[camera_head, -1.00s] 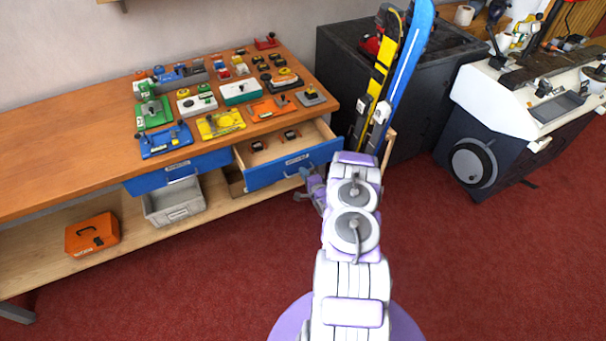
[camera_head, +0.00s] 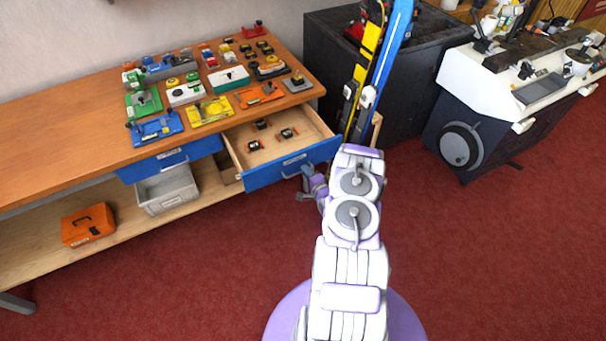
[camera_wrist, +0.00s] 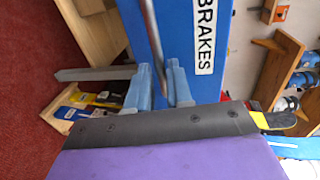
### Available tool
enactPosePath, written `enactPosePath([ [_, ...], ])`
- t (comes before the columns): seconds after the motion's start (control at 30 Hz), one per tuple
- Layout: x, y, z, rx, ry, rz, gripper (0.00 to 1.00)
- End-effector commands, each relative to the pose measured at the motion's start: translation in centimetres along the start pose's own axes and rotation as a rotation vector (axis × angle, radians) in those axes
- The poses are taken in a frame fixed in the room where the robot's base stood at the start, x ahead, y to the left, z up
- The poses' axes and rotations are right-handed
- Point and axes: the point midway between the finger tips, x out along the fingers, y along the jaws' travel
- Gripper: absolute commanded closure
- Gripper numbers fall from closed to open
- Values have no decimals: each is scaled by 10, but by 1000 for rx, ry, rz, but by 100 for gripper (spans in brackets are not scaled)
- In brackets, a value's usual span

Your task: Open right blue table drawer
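The right blue drawer (camera_head: 292,171) of the wooden table is pulled well out, and its light wood inside shows. A label reading "BRAKES" is on its front in the wrist view (camera_wrist: 205,35). Its metal bar handle (camera_wrist: 151,30) runs down between the two blue-grey fingers of my gripper (camera_wrist: 161,82), which are closed around it. In the head view my gripper (camera_head: 307,190) is at the drawer's front, partly hidden by my arm. Small black and orange items (camera_head: 287,133) lie in the drawer.
The left blue drawer (camera_head: 168,160) is shut. A grey bin (camera_head: 168,190) and an orange toolbox (camera_head: 88,225) sit on the lower shelf. Skis (camera_head: 378,70) lean by a black cabinet (camera_head: 330,40) just right of the drawer. Red carpet in front is clear.

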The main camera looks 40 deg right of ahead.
Motion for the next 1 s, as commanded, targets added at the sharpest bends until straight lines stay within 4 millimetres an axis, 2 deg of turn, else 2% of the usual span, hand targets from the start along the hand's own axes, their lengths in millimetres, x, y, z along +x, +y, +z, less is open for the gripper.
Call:
enactPosePath([
  [0.03,0,0,2,-1,-4,0,74],
  [0.13,0,-2,6,-4,-7,-2,65],
  [0.37,-1,-4,12,-8,-11,-4,65],
  [0.53,-12,-3,10,-5,-10,-1,65],
  [0.67,-33,-2,7,2,-9,1,65],
  [1.0,-104,-1,3,0,-6,0,65],
])
